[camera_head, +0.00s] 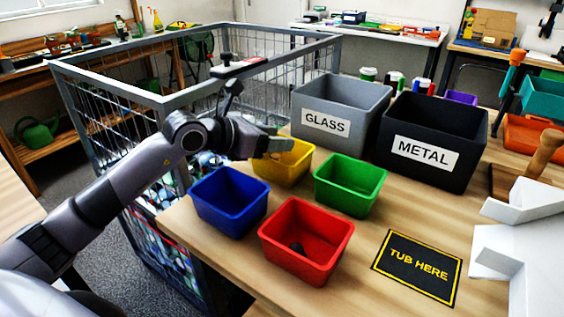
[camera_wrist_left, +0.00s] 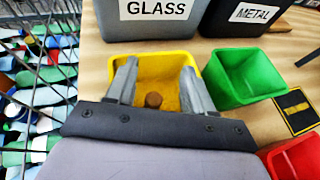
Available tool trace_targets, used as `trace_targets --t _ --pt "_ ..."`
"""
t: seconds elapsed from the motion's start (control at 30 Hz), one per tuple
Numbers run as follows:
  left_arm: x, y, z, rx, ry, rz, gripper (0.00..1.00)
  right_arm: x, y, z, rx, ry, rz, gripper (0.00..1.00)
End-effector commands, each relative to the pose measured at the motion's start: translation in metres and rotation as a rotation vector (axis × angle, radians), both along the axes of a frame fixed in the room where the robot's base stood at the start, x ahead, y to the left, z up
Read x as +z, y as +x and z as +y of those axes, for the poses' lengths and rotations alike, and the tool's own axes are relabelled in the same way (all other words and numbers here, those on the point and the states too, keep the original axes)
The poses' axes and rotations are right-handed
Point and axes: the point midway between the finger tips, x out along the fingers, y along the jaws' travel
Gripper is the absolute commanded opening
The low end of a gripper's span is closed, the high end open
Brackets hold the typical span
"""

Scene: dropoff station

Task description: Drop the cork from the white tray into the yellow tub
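The yellow tub (camera_head: 283,168) stands on the wooden table behind the blue and green tubs. My left gripper (camera_head: 275,143) is over it. In the left wrist view the left gripper (camera_wrist_left: 158,92) is open, its two fingers spread over the yellow tub (camera_wrist_left: 150,65). The small brown cork (camera_wrist_left: 153,99) shows between the fingers with gaps on both sides, and appears to lie inside the tub. The cork cannot be seen in the head view. A white angular object (camera_head: 530,210), perhaps the white tray, is at the right edge, partly cut off. My right gripper is not in view.
Blue (camera_head: 229,197), green (camera_head: 350,185) and red (camera_head: 306,240) tubs stand close by; the red one holds a dark object. Grey GLASS (camera_head: 341,112) and black METAL (camera_head: 433,140) bins stand behind. A "TUB HERE" mat (camera_head: 417,267) lies bare. A wire cage (camera_head: 110,130) borders the left.

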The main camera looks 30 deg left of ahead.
Motion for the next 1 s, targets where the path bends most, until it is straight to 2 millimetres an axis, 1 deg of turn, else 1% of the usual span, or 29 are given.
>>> trace_targets --t 0.13,0.23,0.5,0.63,0.8,1.0 --pt "0.001 -0.002 0.001 0.0 0.0 0.0 0.52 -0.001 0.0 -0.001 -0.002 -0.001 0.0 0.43" --pt "0.002 -0.009 0.005 0.001 0.002 0.001 0.52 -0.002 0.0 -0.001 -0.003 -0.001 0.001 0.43" --pt "0.017 -0.041 0.02 0.0 0.004 0.001 0.52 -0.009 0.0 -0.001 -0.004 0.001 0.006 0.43" --pt "0.022 -0.052 0.027 0.001 0.002 0.001 0.52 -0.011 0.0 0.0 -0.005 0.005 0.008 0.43" --pt "0.026 -0.059 0.029 0.0 0.0 0.001 0.52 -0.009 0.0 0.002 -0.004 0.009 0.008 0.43" --pt "0.027 -0.059 0.029 0.0 0.0 0.0 0.52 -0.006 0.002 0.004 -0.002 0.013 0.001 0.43"
